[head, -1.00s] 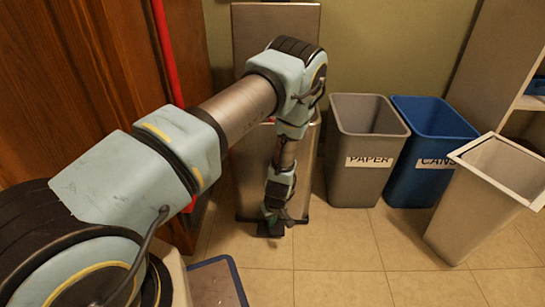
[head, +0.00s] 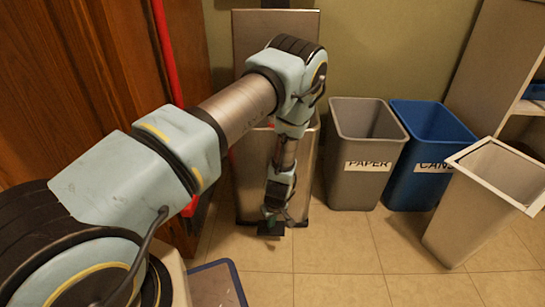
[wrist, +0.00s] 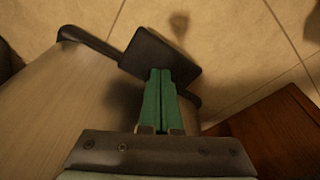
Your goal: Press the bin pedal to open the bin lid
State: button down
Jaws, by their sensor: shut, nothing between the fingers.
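The metal pedal bin (head: 248,185) stands against the back wall, partly hidden behind my arm. Its lid (head: 275,38) stands up as a tall panel above the bin body. The black pedal (head: 270,229) juts out at the bin's foot. It also shows as a dark plate in the wrist view (wrist: 172,52). My gripper (head: 268,220) points down at the pedal. In the wrist view its green fingers (wrist: 160,72) are shut together, with nothing between them, and their tips overlap the pedal plate. They appear to touch it.
A grey PAPER bin (head: 362,185) and a blue CANS bin (head: 425,190) stand to the right. A tilted pale bin (head: 470,215) is in front of them. A wooden cabinet (head: 100,60) and a red pole (head: 168,50) are at left. The tiled floor (head: 335,260) in front is clear.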

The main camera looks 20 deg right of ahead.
notch_tip(320, 180, up, 8)
jog(key=p, duration=0.5)
jog(key=shift+p, duration=0.4)
jog(key=shift+r, duration=0.1)
